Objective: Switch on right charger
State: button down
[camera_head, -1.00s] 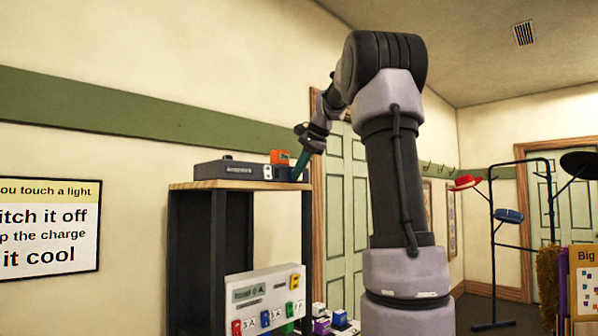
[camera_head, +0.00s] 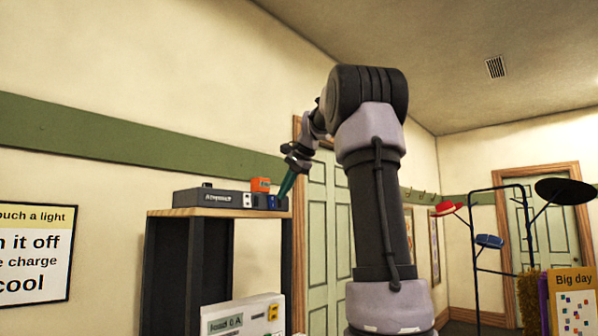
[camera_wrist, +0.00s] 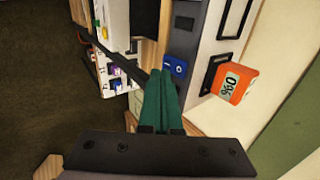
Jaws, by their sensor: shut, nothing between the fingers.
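The grey charger unit (camera_head: 215,198) sits on top of a wood-topped shelf in the head view. Its front carries a white switch or panel (camera_head: 247,201) and, at the right end, a blue switch (camera_head: 271,202). The blue switch also shows in the wrist view (camera_wrist: 179,68). An orange battery (camera_head: 260,184) stands on the unit's right part; in the wrist view it (camera_wrist: 231,84) reads 0%. My gripper (camera_head: 283,193) has its green fingers shut and empty beside the unit's right end. In the wrist view the fingertips (camera_wrist: 160,73) lie just beside the blue switch; contact cannot be told.
The shelf top (camera_head: 185,212) has a bare front edge below the unit. A white load panel (camera_head: 240,318) stands lower in the shelf. A wall and green rail are behind; a hat stand (camera_head: 475,240) and a door are farther right.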

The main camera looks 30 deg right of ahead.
jog(key=v, duration=1.1)
jog(key=shift+s+f, duration=0.2)
jog(key=shift+s, duration=0.05)
jog(key=shift+d, duration=0.15)
jog(key=shift+s+f, duration=0.15)
jog(key=shift+f, duration=0.5)
send_near(274, 208)
notch_tip(274, 208, down, 4)
jog(key=shift+w+a+f, duration=0.15)
jog(key=shift+w+a, duration=0.1)
jog(key=shift+w, duration=0.3)
jog(key=shift+w+a+f, duration=0.15)
jog(key=shift+w+a, duration=0.05)
jog(key=shift+w, duration=0.35)
jog(key=shift+w+a+f, duration=0.15)
jog(key=shift+w+a, duration=0.1)
jog(key=shift+w, duration=0.3)
